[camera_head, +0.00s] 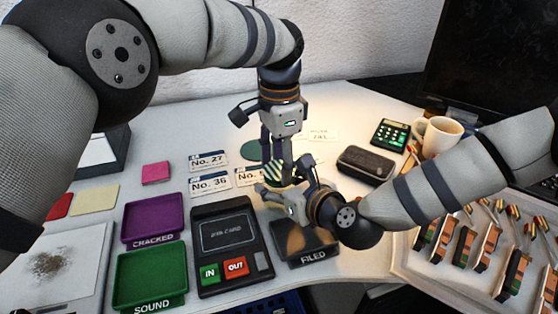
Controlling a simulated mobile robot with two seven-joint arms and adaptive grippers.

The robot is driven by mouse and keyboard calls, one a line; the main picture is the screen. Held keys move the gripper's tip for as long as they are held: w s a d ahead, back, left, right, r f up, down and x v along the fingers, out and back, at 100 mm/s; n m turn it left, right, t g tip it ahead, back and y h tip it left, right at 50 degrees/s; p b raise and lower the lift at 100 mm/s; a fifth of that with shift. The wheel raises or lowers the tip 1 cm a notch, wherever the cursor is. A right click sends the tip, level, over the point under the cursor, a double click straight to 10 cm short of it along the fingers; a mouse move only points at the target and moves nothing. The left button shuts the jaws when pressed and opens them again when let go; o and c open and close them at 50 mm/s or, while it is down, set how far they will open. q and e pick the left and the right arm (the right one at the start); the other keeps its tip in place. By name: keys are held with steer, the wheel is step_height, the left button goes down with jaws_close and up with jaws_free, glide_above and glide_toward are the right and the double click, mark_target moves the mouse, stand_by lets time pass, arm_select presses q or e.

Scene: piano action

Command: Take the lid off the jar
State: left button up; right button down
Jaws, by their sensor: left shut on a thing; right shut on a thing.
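The jar stands in the middle of the desk, mostly hidden by my two grippers. Its green-and-cream striped top (274,171), which looks like the lid, shows between the fingers. My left gripper (277,160) points straight down from above and is shut on the lid. My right gripper (281,184) comes in low from the right and is shut on the jar's body, its fingers to either side. I cannot tell whether there is a gap between lid and jar.
Purple CRACKED tray (153,218), green SOUND tray (150,277), a punch-card device (229,242) and FILED tray (305,254) stand in front. Number cards (208,160) lie left of the jar. A dark case (366,165), mug (438,136) and parts tray (412,268) stand right.

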arm_select(q)
steer(key=n, duration=1.1)
steer(key=shift+n, duration=0.4)
steer(key=o, duration=1.3)
